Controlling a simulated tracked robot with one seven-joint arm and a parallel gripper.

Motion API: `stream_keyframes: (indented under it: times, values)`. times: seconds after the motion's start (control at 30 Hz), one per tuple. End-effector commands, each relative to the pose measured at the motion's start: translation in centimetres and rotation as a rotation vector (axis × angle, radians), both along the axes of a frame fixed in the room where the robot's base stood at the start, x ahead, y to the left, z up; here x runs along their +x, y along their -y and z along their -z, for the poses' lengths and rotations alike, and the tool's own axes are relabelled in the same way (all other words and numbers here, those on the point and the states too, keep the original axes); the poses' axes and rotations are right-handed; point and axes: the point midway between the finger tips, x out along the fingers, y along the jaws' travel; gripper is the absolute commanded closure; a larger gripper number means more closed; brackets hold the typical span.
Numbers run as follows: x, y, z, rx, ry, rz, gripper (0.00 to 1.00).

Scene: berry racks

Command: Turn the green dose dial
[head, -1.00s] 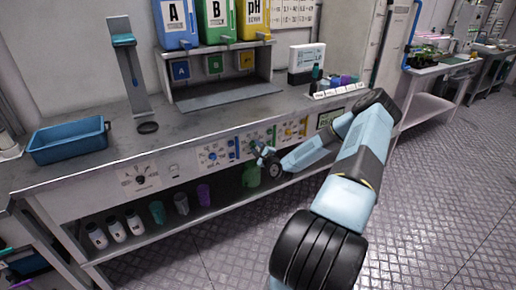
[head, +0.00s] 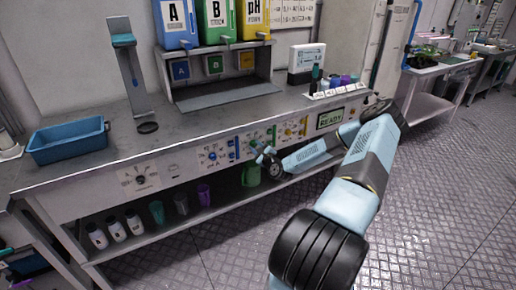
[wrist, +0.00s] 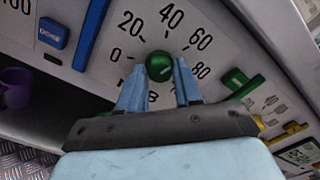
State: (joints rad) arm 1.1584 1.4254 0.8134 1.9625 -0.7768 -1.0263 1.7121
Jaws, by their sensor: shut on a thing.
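The green dose dial (wrist: 159,66) is a round knob with a pale mark, inside a printed scale from 0 to 80 in the wrist view. My gripper (wrist: 160,82) has one blue finger on each side of the knob and is shut on it. In the head view my gripper (head: 262,154) is at the bench's front panel (head: 185,168), where it hides the green knob. The mark's exact reading is too small to tell.
A blue dial (head: 212,156) is left of my gripper and a yellow dial (head: 290,132) is right of it. A green lever (wrist: 240,85) stands close beside my finger. A READY display (head: 331,119) is further right. A blue tray (head: 68,140) sits on the bench.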

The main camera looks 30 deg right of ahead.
Motion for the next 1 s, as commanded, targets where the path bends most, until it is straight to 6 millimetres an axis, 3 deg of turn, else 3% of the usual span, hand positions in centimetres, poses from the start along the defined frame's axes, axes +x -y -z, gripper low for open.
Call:
stream_keyframes:
  times: [0.1, 0.13, 0.4, 0.77, 1.0]
  values:
    - [-0.1, 0.1, 0.3, 0.000, -0.006, 0.001, 0.97]
    - [-0.1, 0.1, 0.3, 0.000, -0.006, 0.001, 0.65]
    - [0.0, 0.0, 0.1, 0.000, -0.003, 0.000, 0.41]
    - [-0.8, 0.1, 0.1, 0.000, -0.001, 0.000, 0.41]
    - [-4.7, 0.2, 0.2, 0.001, -0.004, 0.001, 0.41]
